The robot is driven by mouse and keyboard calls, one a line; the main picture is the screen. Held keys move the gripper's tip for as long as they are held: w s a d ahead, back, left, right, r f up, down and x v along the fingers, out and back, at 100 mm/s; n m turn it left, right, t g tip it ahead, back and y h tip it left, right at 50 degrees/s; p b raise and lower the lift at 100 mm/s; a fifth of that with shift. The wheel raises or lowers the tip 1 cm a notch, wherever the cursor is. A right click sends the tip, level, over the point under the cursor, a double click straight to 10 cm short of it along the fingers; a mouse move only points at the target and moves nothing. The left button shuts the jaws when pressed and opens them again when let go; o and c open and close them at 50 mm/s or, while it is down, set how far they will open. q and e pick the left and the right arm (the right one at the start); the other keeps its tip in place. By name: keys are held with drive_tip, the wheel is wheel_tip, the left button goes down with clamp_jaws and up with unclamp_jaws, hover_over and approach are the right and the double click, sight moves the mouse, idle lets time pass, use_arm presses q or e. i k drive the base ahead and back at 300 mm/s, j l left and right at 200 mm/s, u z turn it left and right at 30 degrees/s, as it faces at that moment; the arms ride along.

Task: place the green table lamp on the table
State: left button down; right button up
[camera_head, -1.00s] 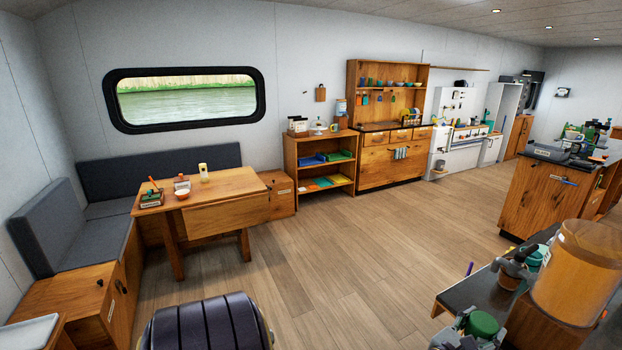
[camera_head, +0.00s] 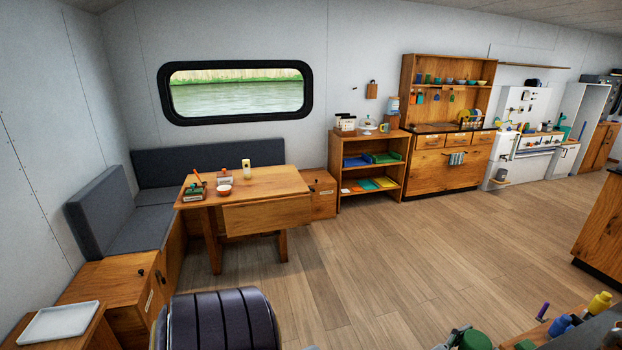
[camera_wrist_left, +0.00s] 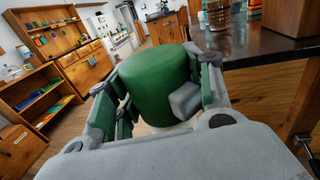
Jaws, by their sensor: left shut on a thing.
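The green table lamp shows in the left wrist view as a rounded green shade (camera_wrist_left: 160,84) between the fingers. My left gripper (camera_wrist_left: 158,98) is shut on it; the lamp's lower part is mostly hidden. In the head view, only a green top (camera_head: 474,341) and a bit of the gripper (camera_head: 452,338) show at the bottom edge, far from the table. The wooden table (camera_head: 283,180) stands left of centre under the window, with a folded leaf at its front. My right gripper is not in view.
On the table are a white bowl (camera_head: 224,190), a pale yellow-topped item (camera_head: 246,168) and small boxes (camera_head: 195,190); its right part is bare. A grey bench (camera_head: 190,157) wraps behind and left. Open floor (camera_head: 400,260) lies between. A counter with bottles (camera_head: 598,303) is at bottom right.

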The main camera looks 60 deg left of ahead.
sight(279, 185)
drive_tip(key=i+j+u, duration=0.35)
drive_tip(key=j, duration=0.4)
drive_tip(key=i+j+u, duration=0.35)
drive_tip(key=j, duration=0.3)
drive_tip(key=i+j+u, duration=0.35)
drive_tip(key=i+j, duration=0.15)
drive_tip(key=i+j+u, duration=0.35)
drive_tip(key=i, duration=0.2)
drive_tip(key=i+j+u, duration=0.4)
drive_tip(key=i, duration=0.15)
drive_tip(key=i+u, duration=0.35)
drive_tip(key=i, duration=0.2)
